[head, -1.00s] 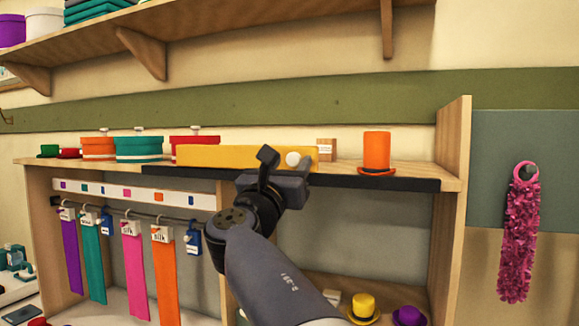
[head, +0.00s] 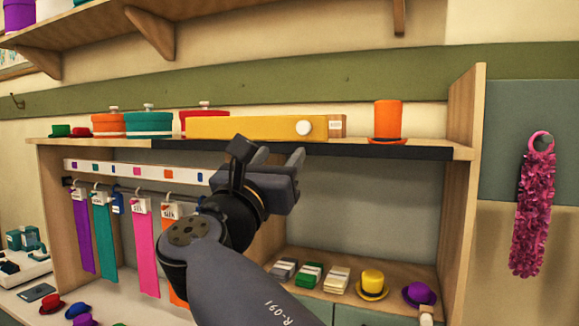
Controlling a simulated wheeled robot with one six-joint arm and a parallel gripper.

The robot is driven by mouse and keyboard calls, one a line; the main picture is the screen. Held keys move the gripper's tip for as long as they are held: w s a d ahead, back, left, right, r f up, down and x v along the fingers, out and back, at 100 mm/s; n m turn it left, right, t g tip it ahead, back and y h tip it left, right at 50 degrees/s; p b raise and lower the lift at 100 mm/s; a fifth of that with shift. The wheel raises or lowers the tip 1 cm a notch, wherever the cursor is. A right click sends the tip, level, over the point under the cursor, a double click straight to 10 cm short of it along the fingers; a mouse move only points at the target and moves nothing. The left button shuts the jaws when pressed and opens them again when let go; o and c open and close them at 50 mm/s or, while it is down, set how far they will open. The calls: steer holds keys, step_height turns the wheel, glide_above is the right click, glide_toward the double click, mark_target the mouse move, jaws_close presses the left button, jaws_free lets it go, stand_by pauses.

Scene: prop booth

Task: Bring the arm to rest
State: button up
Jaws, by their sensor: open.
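My gripper (head: 270,160) is in the middle of the head view, at the end of my dark grey arm. Its two fingers point up and away, and stand apart with nothing seen between them. It is in front of the booth, just below the front edge of the top shelf (head: 420,151) in the picture. My arm hides part of the hanging silks and of the booth's inside.
A yellow box (head: 250,127) and an orange top hat (head: 388,120) stand on the top shelf. Silks (head: 104,240) hang from a rail at left. Small hats (head: 372,284) and card packs (head: 309,275) sit lower right. A pink boa (head: 534,215) hangs at right.

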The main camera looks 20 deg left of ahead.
mark_target(309, 127)
steer(key=p+x, duration=0.4)
steer(key=x, duration=0.7)
steer(key=shift+r, duration=0.15)
steer(key=shift+d+f, duration=0.2)
steer(key=shift+d, duration=0.05)
steer(key=shift+s+d+r, duration=0.1)
steer(key=shift+s+d, duration=0.1)
steer(key=shift+d, duration=0.1)
steer(key=shift+w+a, duration=0.1)
